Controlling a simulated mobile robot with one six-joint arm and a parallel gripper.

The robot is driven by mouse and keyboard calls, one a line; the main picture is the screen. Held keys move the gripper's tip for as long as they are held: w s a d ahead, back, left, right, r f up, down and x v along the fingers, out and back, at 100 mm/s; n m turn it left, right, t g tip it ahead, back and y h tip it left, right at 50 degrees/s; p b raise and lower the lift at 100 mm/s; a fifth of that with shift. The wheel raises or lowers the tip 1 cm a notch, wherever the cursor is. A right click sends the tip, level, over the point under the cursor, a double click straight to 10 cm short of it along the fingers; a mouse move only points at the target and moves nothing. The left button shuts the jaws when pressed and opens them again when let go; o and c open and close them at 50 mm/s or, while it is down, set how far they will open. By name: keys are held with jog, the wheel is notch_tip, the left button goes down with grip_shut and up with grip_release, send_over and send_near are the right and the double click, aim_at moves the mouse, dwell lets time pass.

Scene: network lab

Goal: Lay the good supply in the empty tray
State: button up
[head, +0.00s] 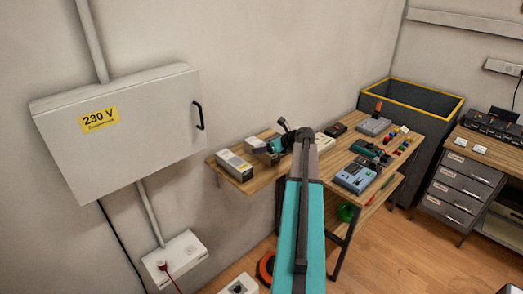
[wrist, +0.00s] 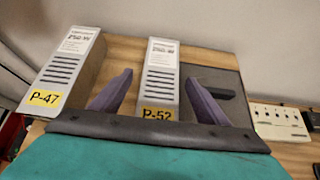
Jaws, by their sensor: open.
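Two pale grey supplies with slotted faces lie side by side on the wooden bench in the wrist view. The left one is labelled P-47 (wrist: 68,68) and the right one P-52 (wrist: 161,72). My gripper (wrist: 159,78) is open, its two dark fingers on either side of P-52; I cannot tell whether they touch it. A dark grey flat surface (wrist: 228,78), perhaps a tray, lies right of P-52, with a black piece on it. In the head view one supply (head: 234,166) sits at the bench's left end, and my gripper (head: 284,140) is just right of it.
A white device (wrist: 280,122) stands at the right in the wrist view. The wooden bench (head: 338,160) carries several instruments, including a blue-grey meter (head: 355,178). A wall cabinet marked 230 V (head: 125,125) is at left. A dark bin (head: 412,97) and drawers (head: 460,185) stand at right.

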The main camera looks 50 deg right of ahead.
aim_at(261, 145)
jog(key=shift+p+x, duration=0.6)
jog(key=shift+x, duration=1)
grip_shut()
jog(key=shift+r, duration=0.15)
